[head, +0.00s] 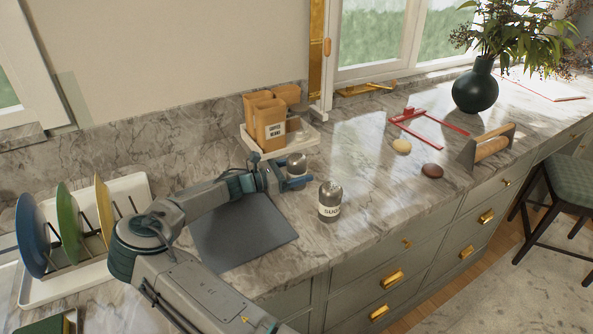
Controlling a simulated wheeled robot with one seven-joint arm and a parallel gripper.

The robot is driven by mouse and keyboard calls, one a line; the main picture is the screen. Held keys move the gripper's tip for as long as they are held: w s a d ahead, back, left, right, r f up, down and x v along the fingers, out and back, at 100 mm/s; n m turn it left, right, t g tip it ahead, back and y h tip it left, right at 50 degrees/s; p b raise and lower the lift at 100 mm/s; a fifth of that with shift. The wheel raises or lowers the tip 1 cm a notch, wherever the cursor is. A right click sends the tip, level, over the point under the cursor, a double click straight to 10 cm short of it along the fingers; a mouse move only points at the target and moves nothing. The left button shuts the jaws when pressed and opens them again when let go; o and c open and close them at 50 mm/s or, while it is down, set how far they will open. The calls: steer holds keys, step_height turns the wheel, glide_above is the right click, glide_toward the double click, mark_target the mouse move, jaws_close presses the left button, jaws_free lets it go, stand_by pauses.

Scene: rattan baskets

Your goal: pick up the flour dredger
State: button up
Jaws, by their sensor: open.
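A metal shaker (297,162) with a domed silver top stands on the marble counter, just behind my gripper (297,183). Its lower part is hidden by the gripper, so I cannot read any label; it may be the flour dredger. My gripper is open and low over the counter, close in front of this shaker. I cannot tell whether they touch. A second metal shaker (330,198), with a white label starting "SUG", stands upright to the right of the gripper, apart from it.
A white tray (303,142) with coffee-bean packs is behind. A dark board (245,232) lies under my arm. A plate rack (36,288) stands left. A wooden-handled tool (491,146), two small round objects and a dark vase (475,90) are right. The front edge is near the sugar shaker.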

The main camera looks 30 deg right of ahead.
steer(key=shift+s+d, duration=0.15)
steer(key=shift+d, duration=0.65)
steer(key=c, duration=1.1)
steer(key=shift+r, duration=0.1)
steer(key=shift+c, duration=0.2)
